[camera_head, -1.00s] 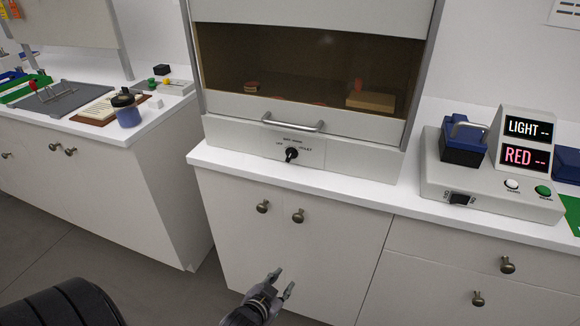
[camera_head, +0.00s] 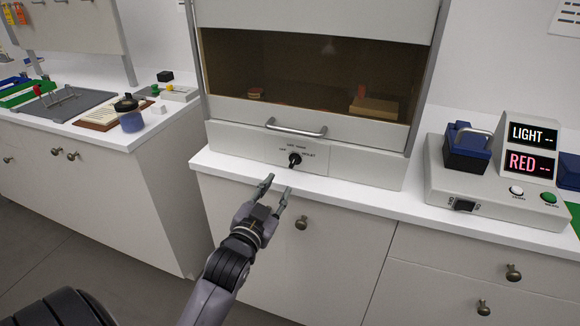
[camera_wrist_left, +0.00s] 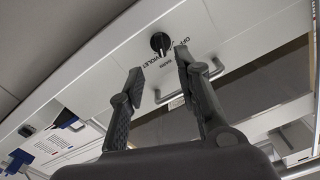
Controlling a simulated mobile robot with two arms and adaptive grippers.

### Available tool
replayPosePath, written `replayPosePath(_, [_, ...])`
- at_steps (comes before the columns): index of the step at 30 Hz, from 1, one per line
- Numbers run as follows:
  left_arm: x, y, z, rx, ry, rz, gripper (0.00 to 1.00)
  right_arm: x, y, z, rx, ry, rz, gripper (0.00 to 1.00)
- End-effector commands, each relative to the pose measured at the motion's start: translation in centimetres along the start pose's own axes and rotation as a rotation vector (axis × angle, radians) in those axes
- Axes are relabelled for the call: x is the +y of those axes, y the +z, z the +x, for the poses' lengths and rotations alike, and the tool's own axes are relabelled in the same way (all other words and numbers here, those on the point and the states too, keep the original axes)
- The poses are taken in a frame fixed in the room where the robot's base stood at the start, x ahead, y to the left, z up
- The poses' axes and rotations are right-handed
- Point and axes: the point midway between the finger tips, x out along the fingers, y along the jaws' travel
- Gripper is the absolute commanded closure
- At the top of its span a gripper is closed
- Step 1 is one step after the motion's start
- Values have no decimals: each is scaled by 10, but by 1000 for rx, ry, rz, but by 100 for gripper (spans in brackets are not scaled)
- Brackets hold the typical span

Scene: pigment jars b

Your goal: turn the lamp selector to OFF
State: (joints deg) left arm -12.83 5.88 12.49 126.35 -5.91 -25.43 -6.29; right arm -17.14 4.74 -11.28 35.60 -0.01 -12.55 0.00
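The lamp selector is a black rotary knob (camera_head: 294,159) on the pale front panel below the cabinet's window. Printed labels surround it; the wrist view shows "OFF" and "VIOLET" beside the knob (camera_wrist_left: 159,42). The exact pointer setting is too small to tell. My left gripper (camera_head: 276,189) is open and empty, just in front of the counter edge, below and a little left of the knob. In the wrist view the left gripper's fingers (camera_wrist_left: 158,62) are spread apart, with the knob beyond their tips and not touched. My right gripper is not in view.
A metal bar handle (camera_head: 296,130) sits just above the knob on the cabinet's sash. The white counter (camera_head: 340,190) in front of the panel is clear. A grey instrument (camera_head: 490,197) with LIGHT and RED displays stands at right. A shaker bottle (camera_head: 130,115) stands on the left bench.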

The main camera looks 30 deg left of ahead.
Motion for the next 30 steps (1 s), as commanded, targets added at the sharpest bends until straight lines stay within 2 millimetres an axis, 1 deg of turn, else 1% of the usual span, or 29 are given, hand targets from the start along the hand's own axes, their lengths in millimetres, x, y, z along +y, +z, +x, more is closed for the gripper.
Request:
replayPosePath(1, [-1,-2,13,3,-1,0,69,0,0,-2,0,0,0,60])
replayPosePath(6, [0,-2,49,2,0,0,69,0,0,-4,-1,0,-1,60])
replayPosePath(9, [0,-1,68,1,0,0,69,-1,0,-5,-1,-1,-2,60])
replayPosePath(13, [0,-1,86,1,0,0,69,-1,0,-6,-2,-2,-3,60])
replayPosePath(18, [0,0,97,0,0,0,69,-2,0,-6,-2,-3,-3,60])
replayPosePath(27, [0,0,99,0,1,0,69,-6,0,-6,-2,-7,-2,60])
replayPosePath(30, [0,0,98,0,1,0,76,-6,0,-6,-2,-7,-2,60])
